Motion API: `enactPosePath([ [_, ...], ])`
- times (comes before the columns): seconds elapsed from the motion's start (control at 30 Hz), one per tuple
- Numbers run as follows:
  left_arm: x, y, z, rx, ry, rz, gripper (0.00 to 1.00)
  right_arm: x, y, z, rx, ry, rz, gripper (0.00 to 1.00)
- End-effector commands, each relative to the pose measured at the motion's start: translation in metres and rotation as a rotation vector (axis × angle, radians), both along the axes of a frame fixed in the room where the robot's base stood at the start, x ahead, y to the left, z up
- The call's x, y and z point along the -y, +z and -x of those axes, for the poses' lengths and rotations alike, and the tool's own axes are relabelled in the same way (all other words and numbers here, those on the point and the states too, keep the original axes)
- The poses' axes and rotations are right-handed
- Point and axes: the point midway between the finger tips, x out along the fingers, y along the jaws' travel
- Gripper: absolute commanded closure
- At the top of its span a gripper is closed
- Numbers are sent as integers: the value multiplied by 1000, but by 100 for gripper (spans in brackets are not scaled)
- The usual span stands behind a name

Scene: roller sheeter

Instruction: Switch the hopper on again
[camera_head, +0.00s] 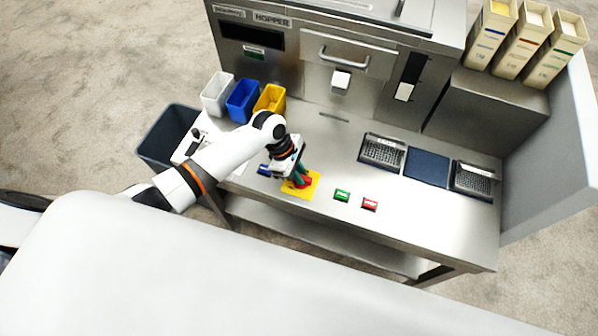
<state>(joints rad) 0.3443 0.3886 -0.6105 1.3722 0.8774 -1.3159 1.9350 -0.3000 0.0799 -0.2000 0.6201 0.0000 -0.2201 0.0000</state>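The steel hopper machine (345,91) stands at the back, with a "HOPPER" label (271,19) at its upper left. On the bench front a yellow plate (312,191) carries a red knob (304,183). My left gripper (300,181) reaches down over the plate, its fingertips at the red knob and partly hiding it. I cannot tell whether the fingers are closed on the knob. A green button (342,195) and a red button (370,204) lie to the right of the plate. My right gripper is not in view.
White (217,93), blue (242,102) and yellow (271,98) bins stand at the back left of the bench. Two dark trays (382,152) (473,180) flank a dark blue pad (427,167) on the right. A dark floor bin (167,134) stands left of the bench.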

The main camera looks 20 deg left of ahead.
Motion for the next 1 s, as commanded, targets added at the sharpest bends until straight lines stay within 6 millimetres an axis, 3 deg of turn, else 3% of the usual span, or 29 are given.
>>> enactPosePath([
  [0.47,1,2,-1,-1,-125,1,100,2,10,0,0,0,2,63],
  [1.0,2,1,-4,-3,-613,2,100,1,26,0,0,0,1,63],
])
